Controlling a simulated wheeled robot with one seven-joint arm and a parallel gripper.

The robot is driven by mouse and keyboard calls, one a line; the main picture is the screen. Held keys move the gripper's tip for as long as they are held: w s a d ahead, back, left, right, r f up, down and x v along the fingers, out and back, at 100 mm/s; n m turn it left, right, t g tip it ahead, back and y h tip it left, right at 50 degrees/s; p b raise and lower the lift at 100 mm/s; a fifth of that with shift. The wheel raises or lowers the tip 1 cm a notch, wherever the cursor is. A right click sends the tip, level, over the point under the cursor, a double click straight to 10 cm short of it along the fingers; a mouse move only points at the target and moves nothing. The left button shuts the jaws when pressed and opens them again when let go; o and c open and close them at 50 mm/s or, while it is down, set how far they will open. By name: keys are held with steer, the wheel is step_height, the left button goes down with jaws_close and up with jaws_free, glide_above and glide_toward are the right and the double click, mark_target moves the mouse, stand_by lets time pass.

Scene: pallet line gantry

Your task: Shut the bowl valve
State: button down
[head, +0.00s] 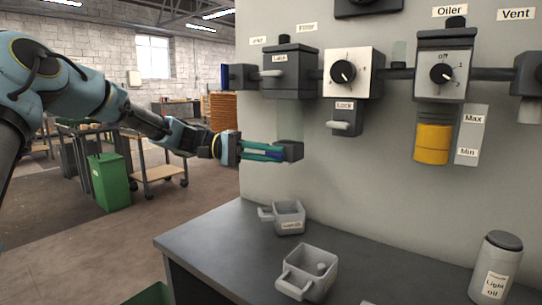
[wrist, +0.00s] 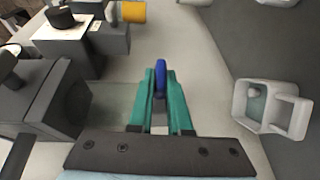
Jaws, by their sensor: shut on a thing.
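My gripper (head: 268,153) reaches in from the left, level with the lower end of a clear bowl (head: 289,122). This bowl hangs under a dark filter unit (head: 290,72). In the wrist view the teal fingers of my gripper (wrist: 160,86) are shut on a narrow blue lever (wrist: 160,68), which appears to be the bowl valve. The lever points roughly along the fingers. The clear bowl shows faintly left of the fingers in the wrist view (wrist: 112,102). In the head view the fingers largely hide the lever, so its exact angle is unclear.
A light oil bottle (head: 497,268) stands at right. A regulator (head: 352,72) and an oiler with yellow bowl (head: 432,142) are farther right on the panel.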

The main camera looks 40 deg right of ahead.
steer(key=shift+n+g+h, duration=0.3)
steer(key=shift+g, duration=0.1)
stand_by(0.3)
steer(key=c, duration=0.9)
jaws_free()
steer(key=shift+o, duration=0.2)
steer(key=shift+w+f, duration=0.1)
steer(key=b+v, duration=0.1)
steer(key=v, duration=0.9)
steer(key=shift+w+a+b, duration=0.2)
steer(key=shift+a+b, duration=0.05)
steer(key=shift+b, duration=0.05)
